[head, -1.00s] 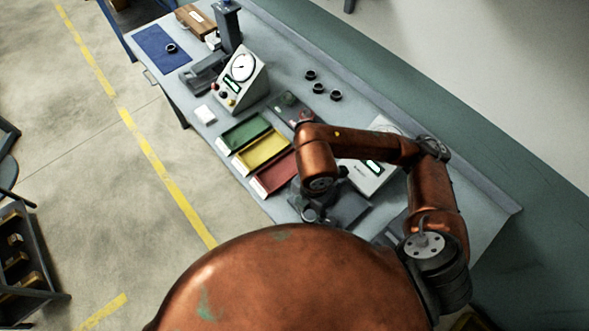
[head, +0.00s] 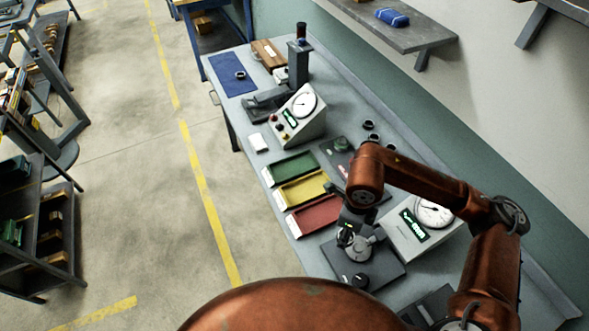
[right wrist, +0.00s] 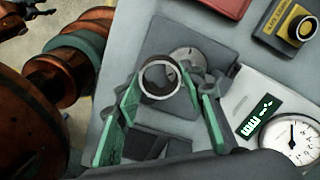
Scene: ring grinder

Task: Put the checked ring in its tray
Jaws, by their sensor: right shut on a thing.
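My right gripper (right wrist: 168,98) is shut on a dark metal ring (right wrist: 160,77), whose open bore faces the wrist camera. In the head view this gripper (head: 347,238) hangs above the dark plate (head: 385,268) of a measuring stand, beside its round pale disc (head: 359,250). The ring is mostly hidden there, and I cannot tell whether it touches the stand. The green tray (head: 290,167), yellow tray (head: 303,188) and red tray (head: 314,214) lie in a row beyond the stand and look empty.
A dial gauge box (head: 424,232) stands right of the plate. A second dial gauge (head: 300,115) stands beyond the trays. Several loose rings (head: 370,124) lie near the bench's back edge. A blue mat (head: 228,72) holds another ring (head: 240,75). A black knob (head: 360,281) sits on the plate's front.

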